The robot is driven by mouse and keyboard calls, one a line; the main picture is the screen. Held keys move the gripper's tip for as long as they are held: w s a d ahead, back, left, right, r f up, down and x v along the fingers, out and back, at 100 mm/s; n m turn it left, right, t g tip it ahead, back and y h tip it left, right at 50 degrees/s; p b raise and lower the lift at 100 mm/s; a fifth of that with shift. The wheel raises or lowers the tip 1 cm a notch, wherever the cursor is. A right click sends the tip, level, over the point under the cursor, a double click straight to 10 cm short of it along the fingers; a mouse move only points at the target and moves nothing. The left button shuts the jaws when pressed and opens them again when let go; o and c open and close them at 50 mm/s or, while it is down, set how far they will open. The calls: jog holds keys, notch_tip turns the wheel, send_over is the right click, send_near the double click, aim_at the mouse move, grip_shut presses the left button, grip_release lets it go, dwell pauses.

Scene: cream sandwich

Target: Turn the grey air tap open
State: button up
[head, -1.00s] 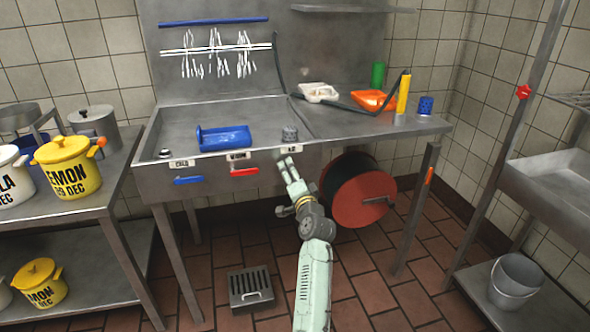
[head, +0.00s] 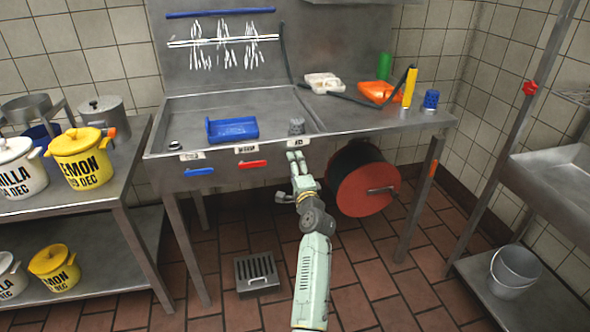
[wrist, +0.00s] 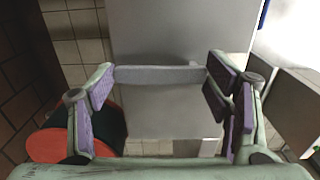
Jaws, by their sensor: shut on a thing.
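The grey air tap's lever (wrist: 160,75) shows in the wrist view as a grey bar lying crosswise between my fingers. My gripper (wrist: 160,82) is shut on it, with the purple pads at the bar's two ends. In the head view my gripper (head: 296,158) is at the sink's front panel, just under the rightmost label (head: 297,142). My fingers hide the grey lever there, so its angle cannot be told from that view. A blue tap handle (head: 199,172) and a red tap handle (head: 252,164) sit to the left on the same panel, both roughly level.
A red hose reel (head: 368,190) hangs under the counter, close to the right of my gripper. A blue scoop-like tray (head: 232,129) lies in the sink basin. A floor drain (head: 257,270) lies below. A shelf with pots (head: 80,158) stands at left.

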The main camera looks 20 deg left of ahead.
jog(key=o, duration=1.7)
jog(key=v, duration=1.2)
